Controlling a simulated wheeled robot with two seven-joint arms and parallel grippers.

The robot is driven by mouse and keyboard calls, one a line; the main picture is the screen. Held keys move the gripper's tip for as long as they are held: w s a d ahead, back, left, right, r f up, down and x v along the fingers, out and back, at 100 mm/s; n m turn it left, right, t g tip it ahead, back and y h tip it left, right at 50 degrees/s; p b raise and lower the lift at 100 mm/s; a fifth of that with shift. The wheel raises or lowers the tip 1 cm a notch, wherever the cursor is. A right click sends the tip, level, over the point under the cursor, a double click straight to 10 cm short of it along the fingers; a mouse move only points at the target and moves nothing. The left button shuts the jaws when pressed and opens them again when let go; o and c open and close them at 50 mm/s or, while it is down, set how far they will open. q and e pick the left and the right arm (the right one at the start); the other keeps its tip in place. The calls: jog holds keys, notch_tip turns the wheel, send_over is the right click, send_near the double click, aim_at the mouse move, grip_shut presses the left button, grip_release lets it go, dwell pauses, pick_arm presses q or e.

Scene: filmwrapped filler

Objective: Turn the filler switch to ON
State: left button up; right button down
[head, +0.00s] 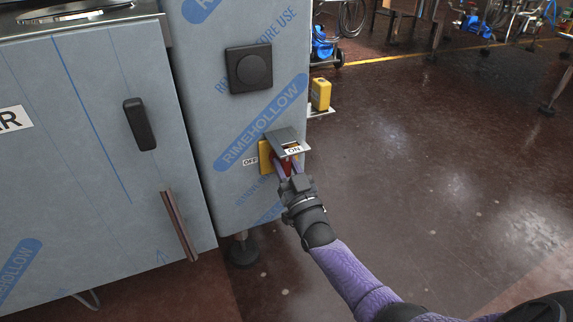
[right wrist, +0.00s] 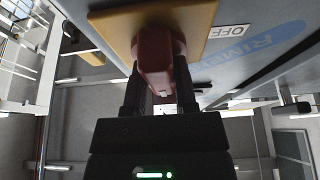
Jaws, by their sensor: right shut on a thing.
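The filler switch is a red knob (head: 283,165) on a yellow plate (head: 265,157), on the film-wrapped cabinet's face under a small grey hood. An ON label (head: 293,150) is at the hood's front edge; an OFF label (head: 250,161) is left of the plate. My right gripper (head: 286,173) is at the knob. The right wrist view shows the red knob (right wrist: 155,62) between the two dark fingers of the right gripper (right wrist: 160,95), which is shut on it. The yellow plate (right wrist: 112,30) is behind it. The knob's exact angle is hard to tell. My left gripper is out of view.
The cabinet (head: 225,120) has a black square fitting (head: 249,68) above the switch. A black handle (head: 140,123) and a brown bar handle (head: 180,225) are on the left panel. A yellow box (head: 320,93) sits beyond the cabinet edge.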

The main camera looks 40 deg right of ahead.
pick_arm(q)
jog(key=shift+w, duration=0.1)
pick_arm(e)
jog(key=shift+f, duration=0.1)
jog(key=shift+c, duration=2)
grip_release()
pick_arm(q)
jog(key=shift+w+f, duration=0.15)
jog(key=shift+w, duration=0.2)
pick_arm(e)
jog(key=shift+s+a+p, duration=0.15)
jog(key=shift+s+p, duration=0.15)
jog(key=shift+s, duration=0.1)
pick_arm(q)
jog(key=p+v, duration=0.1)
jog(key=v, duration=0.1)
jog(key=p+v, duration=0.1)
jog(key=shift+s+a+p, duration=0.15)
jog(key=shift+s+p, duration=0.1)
jog(key=shift+p, duration=0.1)
pick_arm(e)
jog(key=v, duration=0.9)
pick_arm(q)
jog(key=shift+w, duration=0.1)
pick_arm(e)
jog(key=shift+f, duration=0.15)
